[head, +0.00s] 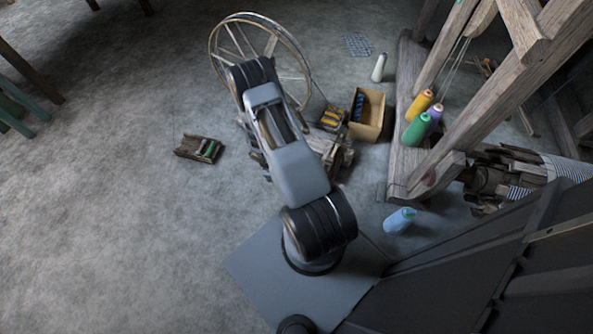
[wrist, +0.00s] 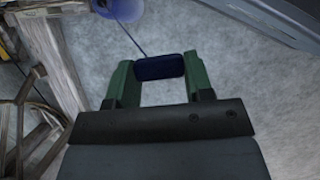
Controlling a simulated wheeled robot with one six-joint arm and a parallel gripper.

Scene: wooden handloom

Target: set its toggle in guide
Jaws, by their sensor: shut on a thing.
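My gripper (wrist: 158,76) shows in the wrist view with its two green fingers on either side of a dark navy toggle (wrist: 160,66). The toggle is a short rounded bar lying crosswise between the fingertips. A thin dark cord (wrist: 135,43) runs from it up and to the left, toward a blue rounded object (wrist: 124,8) at the top edge. In the head view my own arm hides the gripper and the toggle. I cannot make out the guide in either view.
A spoked wheel (head: 218,47) stands beyond my arm. A cardboard box (head: 368,128) and the loom's timber frame (head: 405,110) are to the right, with yellow, green and purple cones. A small bobbin tray (head: 187,147) lies left; the left floor is mostly clear.

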